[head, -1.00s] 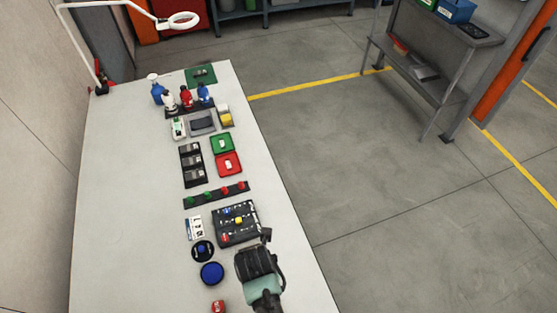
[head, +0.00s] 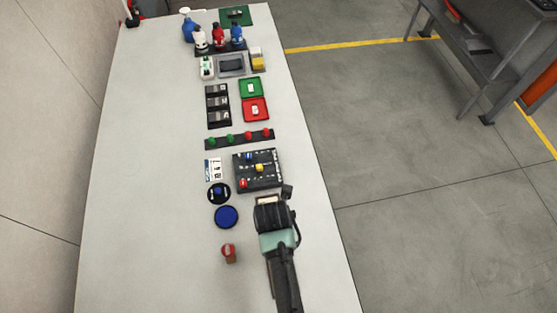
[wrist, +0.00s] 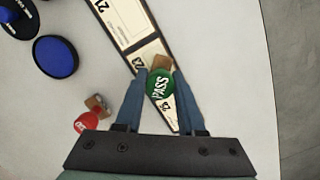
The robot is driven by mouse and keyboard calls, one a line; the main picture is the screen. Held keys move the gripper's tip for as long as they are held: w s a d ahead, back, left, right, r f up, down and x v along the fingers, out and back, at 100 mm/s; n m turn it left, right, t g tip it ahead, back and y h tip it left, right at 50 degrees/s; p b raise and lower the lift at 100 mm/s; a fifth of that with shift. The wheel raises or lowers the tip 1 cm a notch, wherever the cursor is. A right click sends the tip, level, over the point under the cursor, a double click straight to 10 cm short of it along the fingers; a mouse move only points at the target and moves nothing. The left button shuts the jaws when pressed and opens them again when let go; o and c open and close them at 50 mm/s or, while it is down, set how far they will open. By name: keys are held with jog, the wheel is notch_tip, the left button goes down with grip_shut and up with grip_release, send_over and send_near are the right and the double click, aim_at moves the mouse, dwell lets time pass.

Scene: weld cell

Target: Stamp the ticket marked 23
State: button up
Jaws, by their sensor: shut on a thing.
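My gripper (wrist: 158,78) is shut on a green stamp (wrist: 159,86) marked PASS, with a wooden part showing behind it. In the wrist view the stamp is over a dark-edged strip of cream tickets (wrist: 124,20). A number that looks like 23 shows on the strip just beside the stamp (wrist: 138,63), and another ticket number is nearer the top. The stamp covers part of the strip, and I cannot tell whether it touches it. In the head view my gripper (head: 272,212) hides most of the strip. A red stamp (wrist: 86,121) with a wooden block stands to the left, also in the head view (head: 229,253).
A blue round pad (head: 226,217) and a black round item with a blue top (head: 219,193) are left of my gripper. A dark board with coloured pieces (head: 275,182) lies just beyond it. Several other items line the table further back. The left of the table (head: 140,200) is clear.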

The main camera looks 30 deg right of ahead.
jog(key=shift+f+b, duration=0.35)
jog(key=shift+f, duration=0.15)
dwell(0.9)
jog(key=shift+s+f, duration=0.1)
dwell(1.3)
jog(key=shift+p, duration=0.3)
notch_tip(320, 180, up, 7)
jog(key=p, duration=0.7)
dwell(0.5)
